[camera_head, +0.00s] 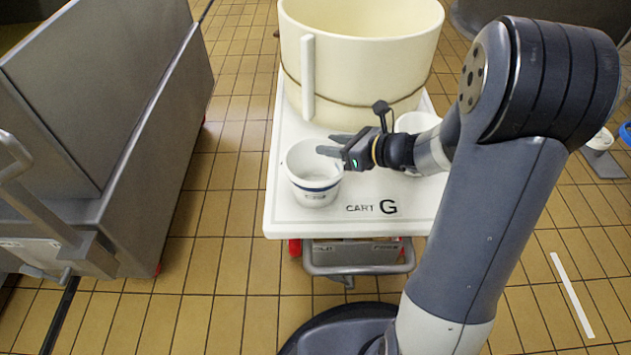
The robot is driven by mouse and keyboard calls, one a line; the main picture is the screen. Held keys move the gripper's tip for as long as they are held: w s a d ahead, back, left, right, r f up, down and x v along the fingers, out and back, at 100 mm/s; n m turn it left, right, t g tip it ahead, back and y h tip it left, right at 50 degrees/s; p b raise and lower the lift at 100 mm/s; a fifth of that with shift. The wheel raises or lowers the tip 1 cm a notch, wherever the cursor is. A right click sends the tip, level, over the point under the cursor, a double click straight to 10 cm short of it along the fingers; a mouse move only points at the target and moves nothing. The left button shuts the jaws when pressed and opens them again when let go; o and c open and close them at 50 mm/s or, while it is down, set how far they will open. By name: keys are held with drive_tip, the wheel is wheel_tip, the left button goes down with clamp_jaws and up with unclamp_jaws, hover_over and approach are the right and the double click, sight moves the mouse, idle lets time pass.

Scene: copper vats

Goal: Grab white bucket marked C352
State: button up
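A small white bucket (314,190) with a dark blue band stands upright at the front left of a white cart top. Any marking on it is too small to read. My gripper (325,144) reaches in from the right at the bucket's right rim. Its two fingers are apart and point left, with nothing seen between them. I cannot tell whether they touch the rim or hover above it. A second white container (417,122) stands farther right on the cart, partly hidden behind my arm.
The cart (290,222) reads "CART G" on its top. A large cream tub (365,65) with a vertical handle fills its back. A grey metal vat (105,120) stands at the left. Tiled floor lies free between vat and cart.

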drive_tip(key=shift+w+a+f, duration=0.15)
drive_tip(key=shift+w+a, duration=0.05)
drive_tip(key=shift+a, duration=0.15)
clamp_jaws()
idle(0.4)
